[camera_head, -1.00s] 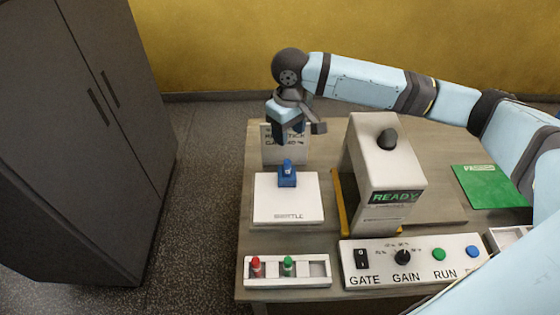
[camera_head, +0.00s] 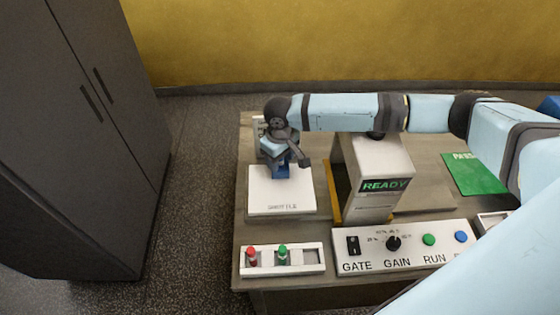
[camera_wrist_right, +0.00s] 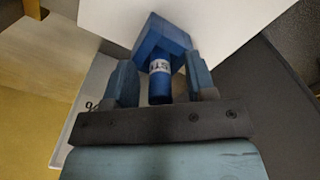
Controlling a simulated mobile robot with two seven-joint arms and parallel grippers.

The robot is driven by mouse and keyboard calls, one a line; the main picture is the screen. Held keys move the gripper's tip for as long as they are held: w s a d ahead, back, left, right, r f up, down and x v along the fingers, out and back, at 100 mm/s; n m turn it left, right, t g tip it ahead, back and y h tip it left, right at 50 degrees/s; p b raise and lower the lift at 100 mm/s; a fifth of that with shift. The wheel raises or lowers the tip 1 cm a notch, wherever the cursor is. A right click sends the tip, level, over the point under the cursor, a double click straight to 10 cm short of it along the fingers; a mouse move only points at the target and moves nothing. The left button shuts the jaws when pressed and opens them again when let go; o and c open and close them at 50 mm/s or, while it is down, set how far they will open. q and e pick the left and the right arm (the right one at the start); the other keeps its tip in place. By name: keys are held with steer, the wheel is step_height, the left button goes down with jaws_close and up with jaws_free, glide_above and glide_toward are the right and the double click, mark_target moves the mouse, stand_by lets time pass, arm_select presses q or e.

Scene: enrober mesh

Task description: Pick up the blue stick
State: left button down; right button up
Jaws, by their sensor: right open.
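The blue stick (camera_wrist_right: 159,84) stands upright in a blue block-shaped holder (camera_wrist_right: 158,38) in the right wrist view. It has a white label band. The holder sits on the white shuttle plate (camera_head: 281,203). My right gripper (camera_wrist_right: 162,82) is open, with one finger on each side of the stick and gaps visible between. In the head view my right gripper (camera_head: 282,165) is over the holder and hides the stick. My left gripper is not in view.
A white rack (camera_head: 312,259) with a red and a green stick is at the front left. A control panel (camera_head: 405,251) stands beside it. The scanner housing marked READY (camera_head: 383,160) is right of the shuttle. A green PASS mat (camera_head: 474,174) lies further right.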

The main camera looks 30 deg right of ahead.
jaws_close()
stand_by(0.3)
